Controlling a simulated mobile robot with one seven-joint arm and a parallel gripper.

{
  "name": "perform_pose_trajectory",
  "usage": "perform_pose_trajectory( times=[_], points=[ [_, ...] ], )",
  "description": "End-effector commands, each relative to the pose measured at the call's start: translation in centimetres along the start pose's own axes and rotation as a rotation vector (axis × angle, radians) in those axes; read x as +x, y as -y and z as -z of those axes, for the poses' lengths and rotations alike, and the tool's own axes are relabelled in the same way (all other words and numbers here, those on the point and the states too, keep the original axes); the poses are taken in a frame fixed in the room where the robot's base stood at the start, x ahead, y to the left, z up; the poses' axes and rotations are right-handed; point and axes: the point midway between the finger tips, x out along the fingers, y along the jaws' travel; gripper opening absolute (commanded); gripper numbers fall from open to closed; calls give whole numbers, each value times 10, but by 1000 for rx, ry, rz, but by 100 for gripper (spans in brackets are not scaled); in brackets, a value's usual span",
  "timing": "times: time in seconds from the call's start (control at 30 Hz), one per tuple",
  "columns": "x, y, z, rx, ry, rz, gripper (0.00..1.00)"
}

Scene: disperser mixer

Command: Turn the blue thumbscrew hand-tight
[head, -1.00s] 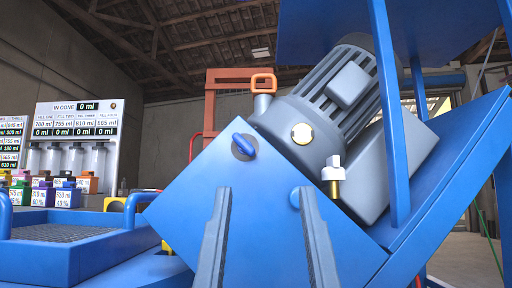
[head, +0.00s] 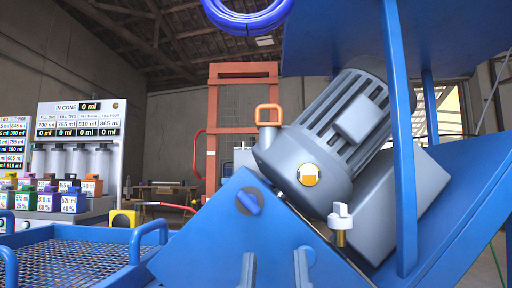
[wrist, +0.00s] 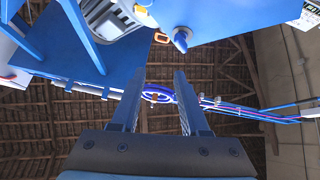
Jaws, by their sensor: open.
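The blue thumbscrew (head: 249,203) sits on the sloping blue plate (head: 215,235), its wing slanted in front of a dark round seat. It also shows in the wrist view (wrist: 182,38), projecting from the blue plate near the top. My gripper (head: 275,254) is open and empty at the bottom of the head view, below and a little right of the thumbscrew in the picture. In the wrist view my gripper (wrist: 158,73) points up the picture, with the thumbscrew beyond and right of its fingertips. The fingers appear apart from it.
A grey motor (head: 330,135) and a white-topped brass valve (head: 340,220) stand right of the thumbscrew. A blue post (head: 400,140) rises farther right. A blue mesh tray (head: 70,258) lies left. A blue hose coil (head: 247,15) hangs above.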

Motion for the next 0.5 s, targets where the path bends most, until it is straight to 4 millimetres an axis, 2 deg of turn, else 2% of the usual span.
perform_pose_trajectory(
  times=[0.03, 0.1, 0.5],
  points=[
    [16, -2, 10, -22, 28, 2, 45],
    [23, -2, 9, -54, 60, 3, 45],
    [48, -1, 9, -236, 229, 41, 45]
  ],
)
